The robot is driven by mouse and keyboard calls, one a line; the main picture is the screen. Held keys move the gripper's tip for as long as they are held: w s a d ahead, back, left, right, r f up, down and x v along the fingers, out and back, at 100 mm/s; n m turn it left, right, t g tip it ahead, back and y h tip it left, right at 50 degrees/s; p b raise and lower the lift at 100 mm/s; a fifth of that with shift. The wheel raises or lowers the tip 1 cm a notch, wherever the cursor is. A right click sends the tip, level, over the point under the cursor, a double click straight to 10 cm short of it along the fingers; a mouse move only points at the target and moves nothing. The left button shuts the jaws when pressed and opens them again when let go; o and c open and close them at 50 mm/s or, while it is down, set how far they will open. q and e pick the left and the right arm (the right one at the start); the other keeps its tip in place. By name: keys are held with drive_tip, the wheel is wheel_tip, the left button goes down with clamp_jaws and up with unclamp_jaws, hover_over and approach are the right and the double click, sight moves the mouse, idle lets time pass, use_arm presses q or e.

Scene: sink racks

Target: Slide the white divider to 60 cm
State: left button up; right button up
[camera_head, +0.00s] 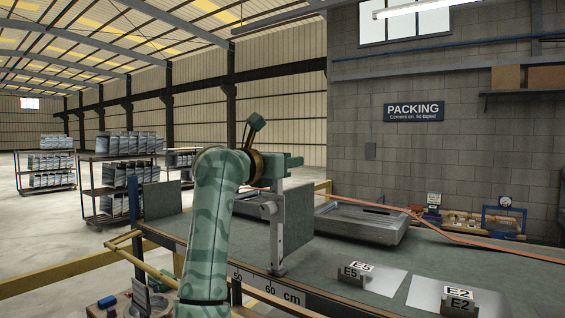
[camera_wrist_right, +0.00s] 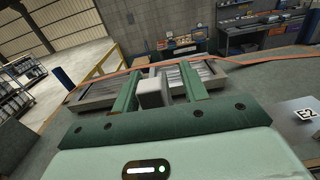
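The white divider (camera_head: 278,240) is a pale upright post with a grey-green panel (camera_head: 298,217) behind it, standing on the bench. Its foot is near the "60" mark of the cm scale (camera_head: 268,287) on the bench's front edge; I cannot read the exact position. My right gripper (camera_head: 290,161) is at the top of the post. In the right wrist view, the pale post top (camera_wrist_right: 152,93) is between the two green fingers (camera_wrist_right: 160,88), with a gap visible beside the right finger. The gripper looks open around it. My left gripper is not in view.
A second divider (camera_head: 161,200) with a dark blue post stands further left. Grey metal trays (camera_head: 362,222) lie behind the white divider. Label stands E5 (camera_head: 351,273) and E2 (camera_head: 459,299) are to the right. An orange strap (camera_head: 450,238) crosses the bench.

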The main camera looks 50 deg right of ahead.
drive_tip(key=s+a+b, duration=0.1)
drive_tip(key=a+b, duration=0.4)
drive_tip(key=a, duration=1.1)
drive_tip(key=shift+s+a, duration=0.15)
drive_tip(key=shift+a, duration=0.05)
